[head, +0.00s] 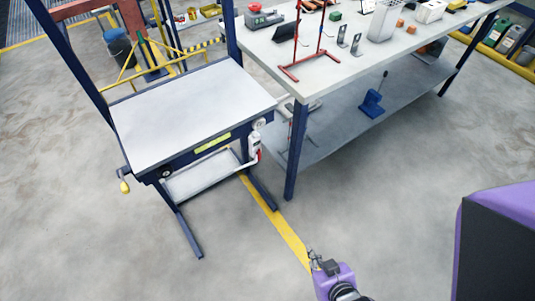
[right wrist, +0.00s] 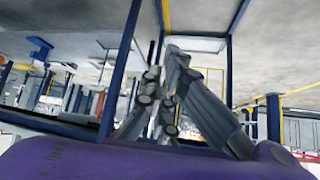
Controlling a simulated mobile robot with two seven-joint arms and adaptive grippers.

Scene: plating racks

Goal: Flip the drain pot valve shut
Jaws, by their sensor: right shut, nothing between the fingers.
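A small white drain pot (head: 254,146) hangs at the right front corner of the lift table, with a round gauge (head: 260,124) above it. A small red part (head: 259,155), which looks like the valve handle, shows at its right side; its exact angle is too small to tell. My right gripper (head: 313,258) is low at the bottom of the head view, apart from the pot, to its right and nearer to me. Its fingers are together and empty; they also show in the right wrist view (right wrist: 165,90). My left gripper is not in view.
The grey-topped lift table (head: 190,110) has a yellow-knobbed crank (head: 124,186) at left. A long workbench (head: 345,72) with a lower shelf (head: 350,125) stands behind right, its blue leg (head: 291,150) near the pot. Open floor with a yellow line (head: 285,232) lies in front.

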